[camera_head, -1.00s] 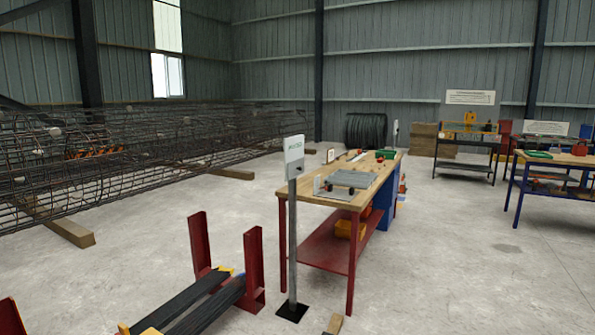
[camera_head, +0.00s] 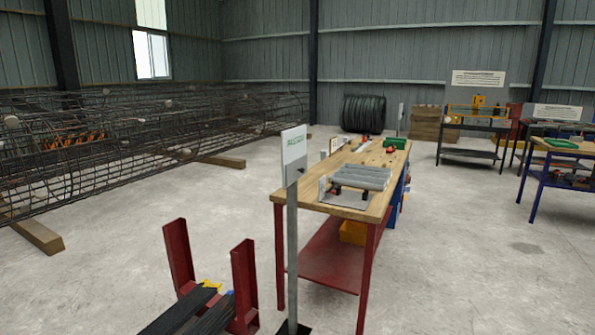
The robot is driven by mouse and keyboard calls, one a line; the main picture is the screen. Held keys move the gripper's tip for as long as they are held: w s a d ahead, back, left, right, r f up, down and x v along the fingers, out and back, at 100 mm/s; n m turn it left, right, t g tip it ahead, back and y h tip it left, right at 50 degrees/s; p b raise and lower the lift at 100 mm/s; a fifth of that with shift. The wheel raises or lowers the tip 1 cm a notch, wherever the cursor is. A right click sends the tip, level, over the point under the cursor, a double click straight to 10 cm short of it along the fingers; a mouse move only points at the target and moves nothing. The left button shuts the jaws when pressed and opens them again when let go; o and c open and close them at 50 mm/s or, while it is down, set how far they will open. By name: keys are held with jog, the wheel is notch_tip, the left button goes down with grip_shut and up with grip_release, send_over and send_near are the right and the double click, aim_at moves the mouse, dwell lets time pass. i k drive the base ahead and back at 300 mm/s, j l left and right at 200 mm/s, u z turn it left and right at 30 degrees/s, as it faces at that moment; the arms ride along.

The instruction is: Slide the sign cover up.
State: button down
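The post stands on a dark base plate on the floor, in front of the workbench. I see the cover at an angle, and a small dark feature shows low on it. The lettering is too small to read surely. What lies behind the cover is hidden. My gripper is not in view.
A wooden-topped workbench (camera_head: 352,208) with red legs stands just behind and right of the post. A red-posted rack (camera_head: 244,280) with dark bars stands to the left. Rebar cages (camera_head: 120,150) fill the far left. Concrete floor is open at the right.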

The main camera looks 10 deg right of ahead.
aim_at(295, 169)
jog(key=i+l, duration=0.1)
jog(key=i, duration=2.55)
